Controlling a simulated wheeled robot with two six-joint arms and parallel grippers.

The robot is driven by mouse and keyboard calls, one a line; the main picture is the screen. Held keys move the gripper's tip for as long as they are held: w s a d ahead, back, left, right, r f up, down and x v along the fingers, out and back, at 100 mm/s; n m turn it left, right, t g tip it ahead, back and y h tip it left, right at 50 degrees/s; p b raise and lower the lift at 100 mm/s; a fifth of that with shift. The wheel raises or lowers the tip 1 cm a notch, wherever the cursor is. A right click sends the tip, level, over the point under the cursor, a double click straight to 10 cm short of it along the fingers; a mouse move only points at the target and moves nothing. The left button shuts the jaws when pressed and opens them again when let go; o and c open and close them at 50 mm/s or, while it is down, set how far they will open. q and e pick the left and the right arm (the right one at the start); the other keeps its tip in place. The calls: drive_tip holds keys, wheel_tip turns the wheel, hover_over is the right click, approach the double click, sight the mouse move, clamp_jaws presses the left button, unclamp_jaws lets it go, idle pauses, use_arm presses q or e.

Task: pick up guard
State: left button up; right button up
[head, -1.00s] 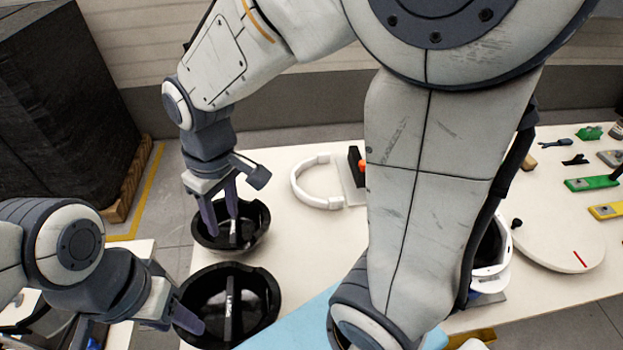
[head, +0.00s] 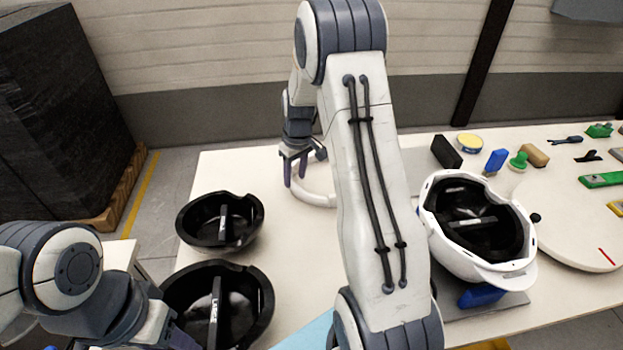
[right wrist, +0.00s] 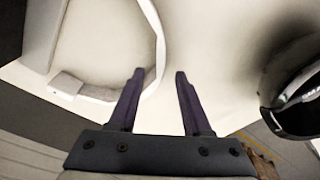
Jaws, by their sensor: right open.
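The guard is a white U-shaped band (head: 316,198) lying on the table, partly hidden behind my right arm in the head view. My right gripper (head: 295,180) is open and points down at the band's left side. In the right wrist view the band (right wrist: 160,45) curves past the tips of my open right gripper (right wrist: 159,74), with part of it behind the left finger. I cannot tell the height of the fingers over it. My left gripper (head: 178,338) is at the lower left by the near black shell; its jaws are unclear.
Two black shells (head: 250,218) stand on the table's left side. A white helmet (head: 460,262) with a black inside sits on a stand at the right. A round board (head: 570,225) and several small coloured parts lie farther right.

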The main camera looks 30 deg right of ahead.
sight(294, 184)
drive_tip(key=f, duration=0.5)
drive_tip(key=shift+w+a, duration=0.1)
drive_tip(key=shift+w, duration=0.25)
drive_tip(key=shift+r, duration=0.1)
clamp_jaws()
